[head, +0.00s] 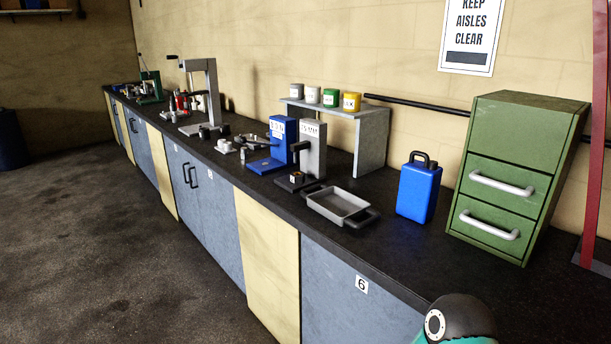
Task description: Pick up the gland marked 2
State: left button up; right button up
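I cannot pick out the gland marked 2; any mark on the small parts is too small to read. Several small grey metal parts (226,146) lie on the long dark bench (400,258), left of a blue upright stand (283,135). More small parts sit further off, around a grey press frame (212,92) and a red object (181,103). Neither of my grippers is in view. Only a rounded dark and teal link of my own arm shows at the bottom edge, right of centre.
A grey tray (336,203) with dark handles, a blue can (418,190) and a green drawer cabinet (520,165) stand on the near bench. The floor (100,240) to the left is clear.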

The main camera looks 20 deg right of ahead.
aim_at(294, 178)
jog(key=i, duration=0.85)
jog(key=u, duration=0.05)
